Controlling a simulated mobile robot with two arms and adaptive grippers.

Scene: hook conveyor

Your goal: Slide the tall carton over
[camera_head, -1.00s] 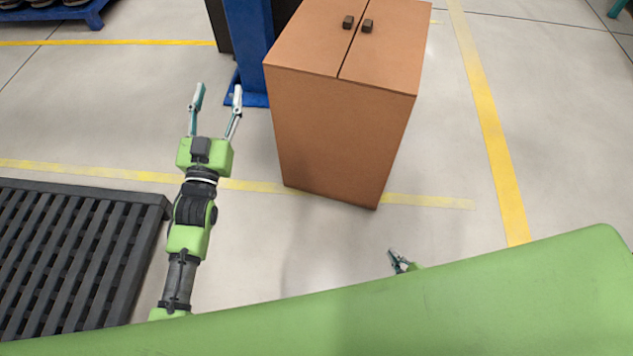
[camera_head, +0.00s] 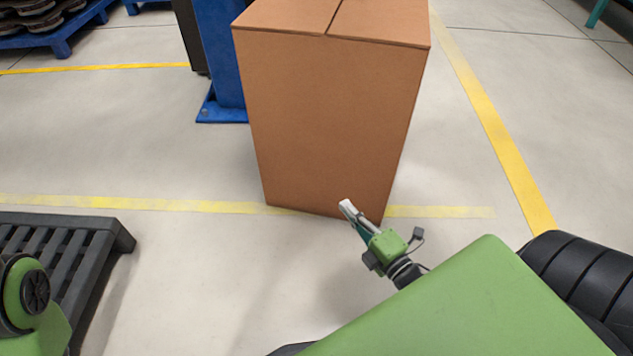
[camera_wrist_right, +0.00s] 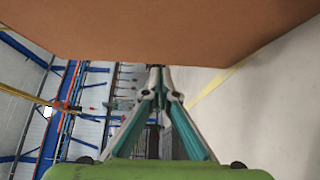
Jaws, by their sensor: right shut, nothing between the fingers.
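The tall brown carton (camera_head: 325,120) stands upright on the floor at the centre of the head view, its top cut off by the frame. Its underside or lower side fills the top of the right wrist view (camera_wrist_right: 160,25). My right gripper (camera_head: 347,207) is in front of the carton's lower right part in the head view, fingers together and pointing up-left. In the right wrist view its fingertips (camera_wrist_right: 157,72) meet near the carton's edge. I cannot tell whether they touch it. My left gripper is out of view; only part of my left arm shows at lower left.
A blue post (camera_head: 218,65) with a base plate stands behind the carton on the left. A dark slatted pallet (camera_head: 60,245) lies at lower left. Yellow lines (camera_head: 495,130) mark the floor. A loaded blue pallet (camera_head: 60,42) is at the upper left. Floor right of the carton is clear.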

